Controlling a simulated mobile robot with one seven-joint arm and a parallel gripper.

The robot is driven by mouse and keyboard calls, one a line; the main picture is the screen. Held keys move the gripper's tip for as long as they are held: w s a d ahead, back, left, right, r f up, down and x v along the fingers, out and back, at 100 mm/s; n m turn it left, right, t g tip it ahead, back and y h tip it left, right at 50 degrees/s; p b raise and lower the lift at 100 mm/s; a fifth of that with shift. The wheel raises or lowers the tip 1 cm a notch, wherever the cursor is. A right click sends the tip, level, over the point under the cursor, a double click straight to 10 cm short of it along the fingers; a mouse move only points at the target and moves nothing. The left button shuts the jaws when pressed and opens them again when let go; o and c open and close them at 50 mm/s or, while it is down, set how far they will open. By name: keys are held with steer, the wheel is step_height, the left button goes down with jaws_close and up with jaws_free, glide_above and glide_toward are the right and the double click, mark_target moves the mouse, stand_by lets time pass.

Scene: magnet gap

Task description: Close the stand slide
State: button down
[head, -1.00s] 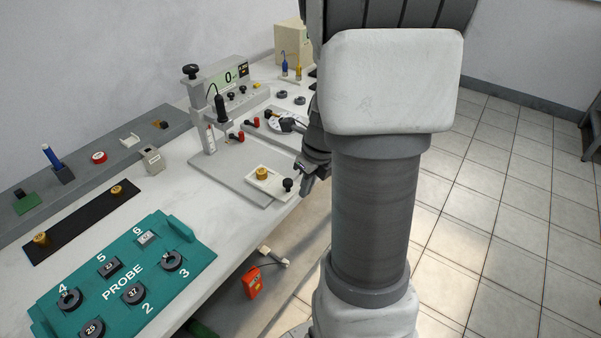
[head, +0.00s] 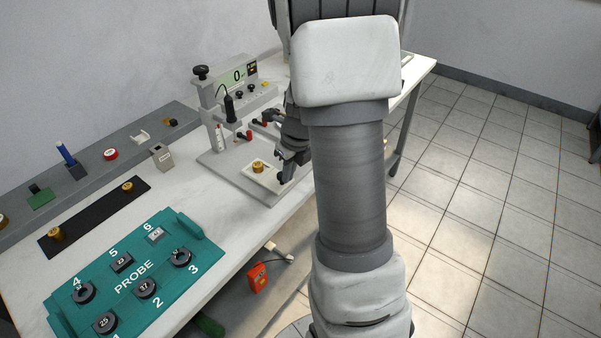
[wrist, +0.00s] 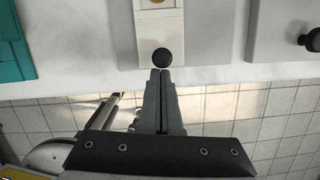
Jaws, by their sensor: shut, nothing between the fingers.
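The stand (head: 205,110) rises from a grey base plate (head: 225,180) on the bench, in the head view. Its pale slide (head: 250,184) carries a brass round piece (head: 258,167) and has a dark knob at its front end, mostly hidden by my gripper in the head view. In the wrist view the slide (wrist: 160,35) reaches toward the bench's front edge, with the round black knob (wrist: 161,57) at its end. My gripper (wrist: 161,73) is shut and empty. Its fingertips are right at the near side of the knob; I cannot tell whether they touch.
A teal probe tray (head: 205,250) lies on the left of the bench. Another grey plate (wrist: 275,35) with a black knob (wrist: 312,40) lies to the slide's right. A grey shelf (head: 90,172) runs along the wall. Open floor lies in front of the bench.

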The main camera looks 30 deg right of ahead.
steer(key=p, duration=0.4)
glide_above(263, 173)
steer(key=s, duration=0.2)
steer(key=shift+w, duration=0.25)
steer(key=shift+d+r, duration=0.1)
